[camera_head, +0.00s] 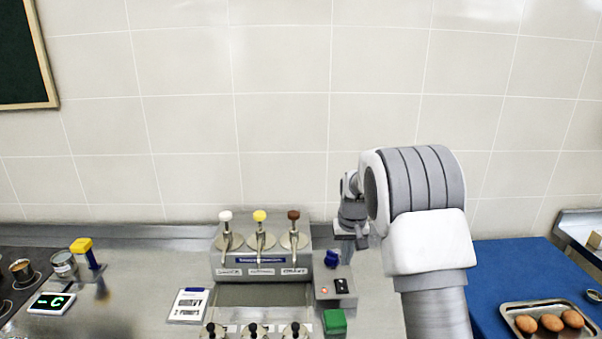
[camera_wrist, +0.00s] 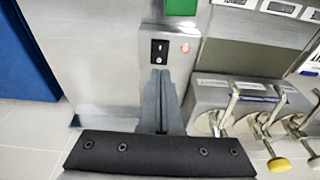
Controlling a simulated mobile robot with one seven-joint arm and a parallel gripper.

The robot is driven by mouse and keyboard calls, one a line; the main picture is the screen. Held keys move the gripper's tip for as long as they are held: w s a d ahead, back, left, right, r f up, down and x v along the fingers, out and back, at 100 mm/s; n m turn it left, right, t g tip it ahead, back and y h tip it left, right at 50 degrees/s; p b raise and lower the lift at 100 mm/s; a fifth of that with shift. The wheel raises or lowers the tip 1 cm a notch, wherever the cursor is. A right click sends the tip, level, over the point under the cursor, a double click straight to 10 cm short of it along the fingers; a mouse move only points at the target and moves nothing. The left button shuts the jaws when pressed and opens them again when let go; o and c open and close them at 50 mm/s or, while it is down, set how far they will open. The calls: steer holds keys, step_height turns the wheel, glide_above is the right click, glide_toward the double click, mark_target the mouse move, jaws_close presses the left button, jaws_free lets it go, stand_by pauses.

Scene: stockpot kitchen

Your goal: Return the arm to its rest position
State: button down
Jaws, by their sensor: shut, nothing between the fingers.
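My arm reaches up from the bottom right of the head view and bends over toward the counter. The fingertips overlap the near part of the control box (camera_wrist: 182,68) in that view, which has a black switch and an orange light. I cannot tell whether they touch it. The blue knob does not show in the wrist view.
A steel dispenser (camera_head: 262,259) with several pump knobs stands left of my gripper. A green block (camera_head: 335,321) sits in front of the box. A label card (camera_head: 188,305) lies further left. A tray (camera_head: 508,309) of brown eggs or rolls rests on the blue surface (camera_head: 492,262) at right.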

steer(key=s+r+t, duration=0.2)
steer(key=s+r, duration=1.4)
steer(key=r, duration=0.1)
steer(key=s+r+t, duration=0.1)
steer(key=s, duration=2)
steer(key=shift+t, duration=0.3)
steer(key=shift+a+r, duration=0.1)
steer(key=shift+a, duration=0.05)
